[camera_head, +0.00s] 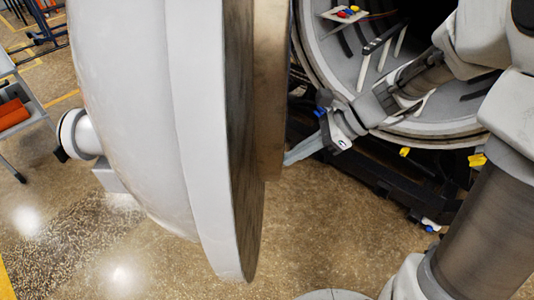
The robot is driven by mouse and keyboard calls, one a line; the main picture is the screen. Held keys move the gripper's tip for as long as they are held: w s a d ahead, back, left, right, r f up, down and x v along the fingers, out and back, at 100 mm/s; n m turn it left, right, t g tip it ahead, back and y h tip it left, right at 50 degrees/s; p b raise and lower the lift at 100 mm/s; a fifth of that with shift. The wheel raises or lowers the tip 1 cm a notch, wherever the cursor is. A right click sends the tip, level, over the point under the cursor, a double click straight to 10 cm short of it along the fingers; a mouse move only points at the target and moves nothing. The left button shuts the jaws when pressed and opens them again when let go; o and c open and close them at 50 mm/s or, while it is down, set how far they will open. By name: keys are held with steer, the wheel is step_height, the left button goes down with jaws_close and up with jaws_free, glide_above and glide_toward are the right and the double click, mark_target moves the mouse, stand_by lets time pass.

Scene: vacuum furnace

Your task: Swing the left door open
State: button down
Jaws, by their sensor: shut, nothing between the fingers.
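The left door (140,100) is a large white domed disc that fills the left half of the head view. It stands swung out from the furnace, with its edge towards me and its dark inner face to the right. My gripper (288,160) is shut and empty beside the door's inner side. Its fingertips end close to the brownish inner plate (270,90); I cannot tell if they touch it. The furnace chamber (345,65) is uncovered behind my arm, with part of its round rim hidden by the arm.
A dark base frame (385,180) with yellow clips lies under the chamber. A white pipe fitting (82,135) sticks out from the door's outer side. A grey cart with orange cylinders (12,112) stands at the far left. The speckled floor (310,235) is clear in front.

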mark_target(253, 168)
steer(key=shift+a+f+p, duration=0.15)
steer(key=shift+a+f, duration=0.15)
steer(key=shift+a, duration=0.65)
steer(key=shift+a+f+p, duration=0.15)
steer(key=shift+a+f, duration=0.15)
steer(key=shift+a, duration=0.7)
steer(key=shift+a+f+p, duration=0.15)
steer(key=shift+a+f, duration=0.15)
steer(key=shift+a, duration=0.65)
steer(key=shift+a, duration=0.15)
